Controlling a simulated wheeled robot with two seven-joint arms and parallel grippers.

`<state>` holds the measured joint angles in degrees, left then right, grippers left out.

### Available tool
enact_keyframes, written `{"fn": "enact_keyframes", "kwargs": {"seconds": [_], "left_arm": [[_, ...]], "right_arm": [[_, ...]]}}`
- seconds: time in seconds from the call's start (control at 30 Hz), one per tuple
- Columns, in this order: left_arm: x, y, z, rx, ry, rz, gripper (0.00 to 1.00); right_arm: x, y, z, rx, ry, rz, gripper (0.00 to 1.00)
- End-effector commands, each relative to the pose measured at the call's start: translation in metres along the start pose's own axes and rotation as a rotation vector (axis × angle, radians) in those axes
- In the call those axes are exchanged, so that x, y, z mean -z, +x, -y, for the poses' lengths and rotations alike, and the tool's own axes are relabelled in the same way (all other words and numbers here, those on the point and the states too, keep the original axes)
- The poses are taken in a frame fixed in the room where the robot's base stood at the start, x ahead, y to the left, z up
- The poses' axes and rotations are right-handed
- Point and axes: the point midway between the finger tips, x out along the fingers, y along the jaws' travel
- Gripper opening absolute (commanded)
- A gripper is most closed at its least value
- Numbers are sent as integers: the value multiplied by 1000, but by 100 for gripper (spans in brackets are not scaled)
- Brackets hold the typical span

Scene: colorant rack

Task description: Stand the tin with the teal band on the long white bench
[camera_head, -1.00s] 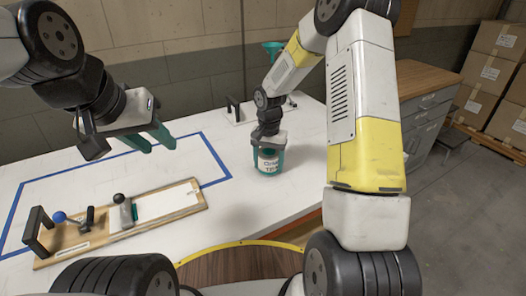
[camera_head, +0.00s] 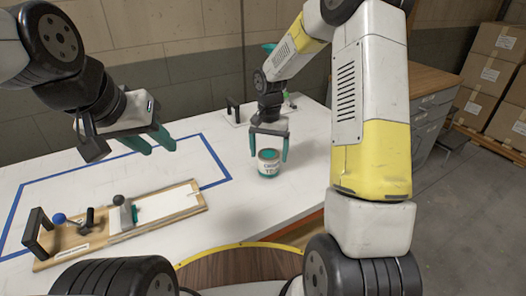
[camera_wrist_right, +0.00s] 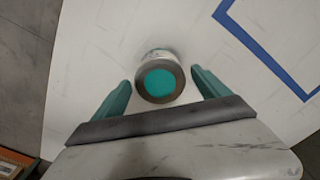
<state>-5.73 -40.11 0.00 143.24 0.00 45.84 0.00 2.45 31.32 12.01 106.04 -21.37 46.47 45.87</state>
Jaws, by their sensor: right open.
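The tin with the teal band (camera_head: 268,164) stands upright on the long white bench (camera_head: 235,207), right of the blue tape outline. It has a white label and a teal top. It also shows from above in the right wrist view (camera_wrist_right: 160,80). My right gripper (camera_head: 269,157) is open above the tin, with its teal fingers apart on either side of the tin's top. In the wrist view gaps show between the tin and both fingers. My left gripper (camera_head: 160,143) is empty, with its fingers apart, over the left part of the bench.
A wooden board with a black handle and a knob fixture (camera_head: 120,220) lies at the bench's front left. Blue tape (camera_head: 215,160) marks a rectangle. A white plate with a black handle (camera_head: 233,112) is at the back. A wooden-topped cabinet (camera_head: 425,85) and cardboard boxes (camera_head: 490,75) stand at right.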

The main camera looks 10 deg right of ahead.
Motion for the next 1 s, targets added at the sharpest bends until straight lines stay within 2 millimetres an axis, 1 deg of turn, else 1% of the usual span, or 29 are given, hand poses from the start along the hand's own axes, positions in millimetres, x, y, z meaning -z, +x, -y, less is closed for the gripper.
{"fn": "enact_keyframes", "kwargs": {"seconds": [0.03,0.2,0.3,0.47,0.57,0.67,0.7,0.8,0.87,0.9,1.0], "left_arm": [[0,0,0,0,0,0,36],[0,0,0,0,0,0,36],[0,0,0,0,0,0,36],[0,0,0,0,0,0,36],[0,0,0,0,0,0,36],[0,0,0,0,0,0,36],[0,0,0,0,0,0,36],[0,0,0,0,0,0,36],[0,0,0,0,0,0,36],[0,0,0,0,0,0,36],[0,0,0,0,0,0,36]], "right_arm": [[0,-12,0,3,1,-3,86],[0,-45,0,2,1,-3,86],[0,-57,0,1,0,-2,86],[-2,-71,-1,3,-5,-5,86],[-9,-88,-8,14,-25,-27,86],[-24,-115,-19,36,-63,-67,86],[-31,-127,-25,47,-82,-88,86],[-53,-155,-40,75,-132,-138,86],[-67,-169,-49,93,-160,-168,86],[-76,-178,-55,104,-179,-189,86],[-102,-196,-70,134,-225,-240,86]]}}
